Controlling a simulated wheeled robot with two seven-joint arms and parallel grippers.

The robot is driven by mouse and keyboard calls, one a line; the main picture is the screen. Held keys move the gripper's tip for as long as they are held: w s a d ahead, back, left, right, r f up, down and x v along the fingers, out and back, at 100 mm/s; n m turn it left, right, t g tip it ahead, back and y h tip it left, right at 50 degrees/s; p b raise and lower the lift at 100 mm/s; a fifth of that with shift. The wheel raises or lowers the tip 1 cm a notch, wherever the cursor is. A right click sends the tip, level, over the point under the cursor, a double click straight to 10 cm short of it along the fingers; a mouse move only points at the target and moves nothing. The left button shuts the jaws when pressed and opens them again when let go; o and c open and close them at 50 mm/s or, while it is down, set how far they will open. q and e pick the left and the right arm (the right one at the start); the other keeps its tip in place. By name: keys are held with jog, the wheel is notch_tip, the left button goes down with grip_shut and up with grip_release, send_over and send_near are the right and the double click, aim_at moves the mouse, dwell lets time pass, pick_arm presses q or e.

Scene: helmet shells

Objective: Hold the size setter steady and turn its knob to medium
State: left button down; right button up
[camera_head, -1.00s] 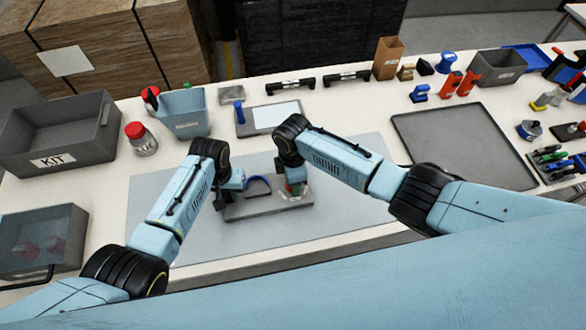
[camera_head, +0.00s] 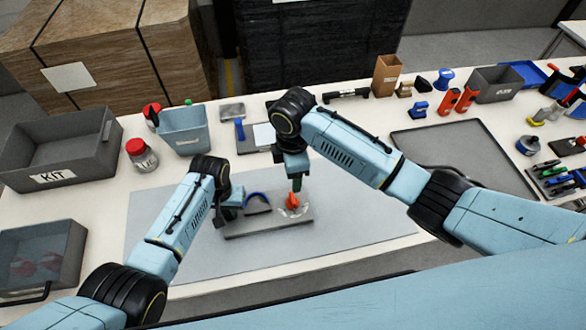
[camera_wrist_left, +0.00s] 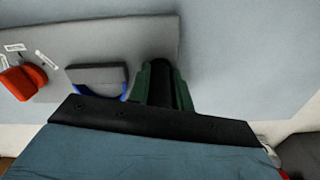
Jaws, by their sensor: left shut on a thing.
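The size setter is a flat grey plate (camera_head: 262,226) on the mat, with a blue arch (camera_head: 257,197), a red-orange knob (camera_head: 292,202) and a clear piece beside the knob. In the left wrist view the knob (camera_wrist_left: 22,82) sits near small white labels (camera_wrist_left: 45,60), too small to read. My left gripper (camera_head: 228,212) is shut on the plate's left end; its green fingers show in the left wrist view (camera_wrist_left: 160,85). My right gripper (camera_head: 295,184) points down at the knob's top. I cannot tell whether it touches the knob or how far its fingers are apart.
The grey mat (camera_head: 160,225) around the plate is clear. A KIT bin (camera_head: 60,150), a jar (camera_head: 141,154) and a light blue bin (camera_head: 184,130) stand at left. An empty dark tray (camera_head: 465,150) lies at right, with several tools beyond it.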

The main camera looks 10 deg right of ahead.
pick_arm(q)
jog(key=c, duration=1.2)
grip_release()
notch_tip(320, 180, up, 12)
jog(key=shift+f, duration=0.2)
jog(key=shift+r+p, duration=0.35)
jog(key=shift+r, duration=0.15)
notch_tip(320, 180, up, 6)
jog(key=p, duration=0.4)
jog(key=shift+r+p, duration=0.2)
jog(key=shift+p, duration=0.2)
